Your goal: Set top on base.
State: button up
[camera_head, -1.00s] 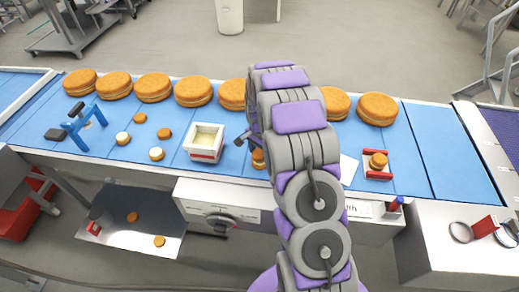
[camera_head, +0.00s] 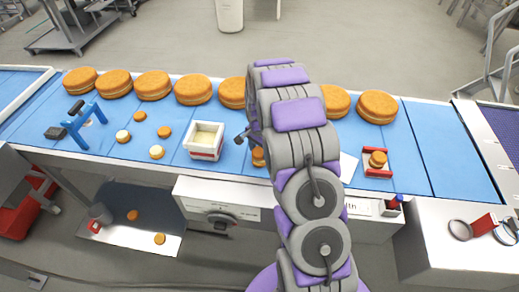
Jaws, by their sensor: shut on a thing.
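Small orange rounds, which look like tops, lie on the blue belt; one (camera_head: 139,116) is near the blue stand and another (camera_head: 164,131) is below it. Two cream-topped rounds, which look like bases, lie nearby, one on the left (camera_head: 123,136) and one on the right (camera_head: 157,152). Another small round (camera_head: 258,157) shows partly beside my arm. A small filled round (camera_head: 377,160) sits in a red-sided holder (camera_head: 378,173) to the right of my arm. Only a dark part of my gripper (camera_head: 242,137) shows at the arm's left edge. It is shut; what it holds is hidden behind my arm.
Large filled rounds (camera_head: 153,86) line the belt's back edge. A white box of cream (camera_head: 206,154) stands left of my arm. A blue stand (camera_head: 84,124) is at the left. Small rounds (camera_head: 132,215) lie in a metal tray (camera_head: 115,233) below.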

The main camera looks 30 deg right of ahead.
jog(key=shift+f, duration=0.7)
dwell(0.6)
jog(key=o, duration=0.8)
jog(key=shift+o, duration=0.6)
jog(key=shift+r+p, duration=0.9)
jog(key=shift+r, duration=2.6)
